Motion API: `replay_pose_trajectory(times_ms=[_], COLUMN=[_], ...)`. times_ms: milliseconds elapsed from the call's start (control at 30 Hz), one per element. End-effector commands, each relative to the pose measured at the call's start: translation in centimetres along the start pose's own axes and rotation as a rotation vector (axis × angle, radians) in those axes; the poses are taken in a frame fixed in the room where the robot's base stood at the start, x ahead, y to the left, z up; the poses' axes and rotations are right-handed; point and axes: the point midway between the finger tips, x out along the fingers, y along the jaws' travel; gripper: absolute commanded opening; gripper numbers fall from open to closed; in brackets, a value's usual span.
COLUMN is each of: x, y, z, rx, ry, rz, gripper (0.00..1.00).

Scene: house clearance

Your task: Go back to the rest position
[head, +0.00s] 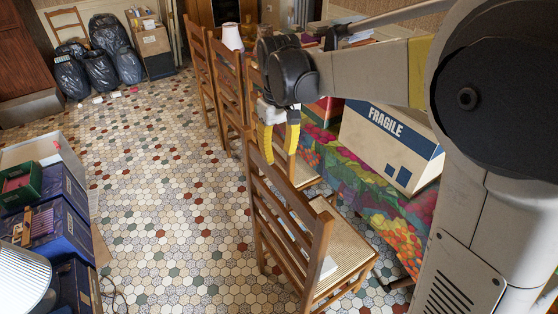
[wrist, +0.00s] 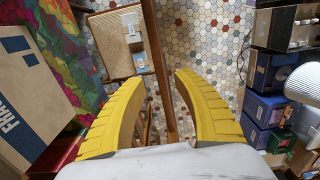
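My gripper (head: 278,156) hangs from my arm with its two yellow fingers pointing down, above the back of the nearest wooden chair (head: 287,212). In the wrist view my gripper (wrist: 160,78) has its fingers spread apart. Nothing is held between them; the chair's wooden back and the tiled floor show through the gap. The chair's seat (wrist: 124,42) carries small pale items there. I cannot tell whether a finger touches the chair.
A FRAGILE cardboard box (head: 392,145) stands on a colourful cloth (head: 370,190) at right. More chairs (head: 200,75) line up behind. Blue boxes (head: 70,205) stand at left. Black bags (head: 100,70) lie at the back. The tiled floor (head: 165,180) between is mostly clear.

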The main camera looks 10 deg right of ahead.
Motion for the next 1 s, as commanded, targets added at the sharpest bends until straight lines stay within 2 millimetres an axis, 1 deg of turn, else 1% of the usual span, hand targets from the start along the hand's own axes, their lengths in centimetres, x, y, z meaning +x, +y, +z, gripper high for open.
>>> replay_pose_trajectory(times_ms=[433,567,667,800,900,1000], x=[-0.1,-1.1,-2.5,-4.0,-4.4,-4.2], y=[0.0,0.1,0.2,0.3,0.2,0.0], z=[0.1,1.5,4.0,8.4,11.5,14.5], rx=[0.002,0.024,0.061,0.133,0.184,0.232], ry=[0.003,0.039,0.105,0.229,0.321,0.411], rz=[0.001,0.009,0.023,0.049,0.066,0.081], gripper=[0.36,0.36,0.36,0.36,0.36,0.36])
